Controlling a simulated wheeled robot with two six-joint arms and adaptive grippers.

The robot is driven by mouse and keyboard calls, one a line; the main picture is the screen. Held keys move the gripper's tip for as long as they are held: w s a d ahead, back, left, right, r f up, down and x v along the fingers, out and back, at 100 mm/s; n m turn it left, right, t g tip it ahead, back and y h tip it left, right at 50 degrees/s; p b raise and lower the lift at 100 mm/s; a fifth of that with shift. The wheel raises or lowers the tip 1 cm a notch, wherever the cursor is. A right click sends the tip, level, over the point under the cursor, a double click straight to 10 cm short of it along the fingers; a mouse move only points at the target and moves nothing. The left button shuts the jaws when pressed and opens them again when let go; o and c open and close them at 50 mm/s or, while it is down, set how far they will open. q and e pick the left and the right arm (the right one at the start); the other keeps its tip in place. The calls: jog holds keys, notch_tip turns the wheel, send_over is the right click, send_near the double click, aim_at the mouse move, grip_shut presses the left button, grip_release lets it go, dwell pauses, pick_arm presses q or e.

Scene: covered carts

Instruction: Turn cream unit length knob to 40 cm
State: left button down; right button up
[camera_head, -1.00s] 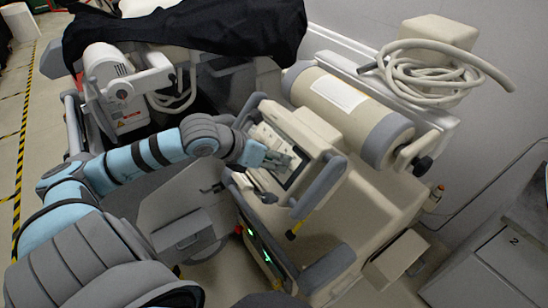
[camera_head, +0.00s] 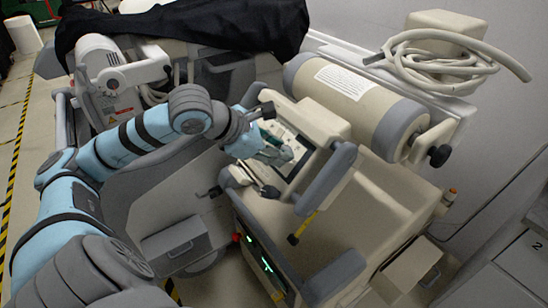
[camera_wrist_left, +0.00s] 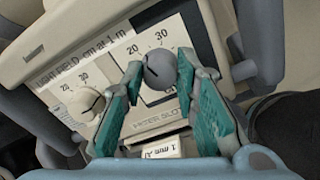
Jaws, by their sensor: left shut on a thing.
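The cream unit (camera_head: 325,125) stands in the middle of the head view with its control panel tilted up. In the left wrist view, the panel (camera_wrist_left: 60,52) carries a "LIGHT FIELD cm at 1 m" label and two knobs with printed scales. My left gripper (camera_head: 280,155) is at this panel; in the wrist view its teal fingers (camera_wrist_left: 158,68) are shut on the right-hand grey knob (camera_wrist_left: 160,70), one finger on each side. The scale by this knob shows 20 and 30; no 40 is legible. The second, paler knob (camera_wrist_left: 88,106) sits to the left, clear of the fingers. My right gripper is not in view.
A padded cylinder (camera_head: 345,90) and a coiled hose (camera_head: 435,60) lie behind the panel. Dark cloth (camera_head: 190,25) covers equipment at the back. A grey handle (camera_head: 328,180) edges the panel's right side. A second cart with a numbered drawer (camera_head: 520,265) stands at lower right.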

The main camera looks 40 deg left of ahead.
pick_arm(q)
jog(key=m+b, duration=0.1)
jog(key=m, duration=0.2)
jog(key=shift+f, duration=0.1)
jog(key=m+b, duration=0.1)
jog(key=m, duration=0.1)
jog(key=shift+m, duration=0.3)
jog(key=m+b, duration=0.1)
jog(key=m, duration=0.2)
jog(key=shift+m, duration=0.3)
jog(key=m, duration=0.3)
jog(key=shift+m, duration=0.3)
jog(key=m+b, duration=0.1)
jog(key=m, duration=0.3)
jog(key=shift+s+m, duration=0.1)
jog(key=shift+m, duration=0.2)
jog(key=m, duration=0.4)
jog(key=shift+m, duration=0.3)
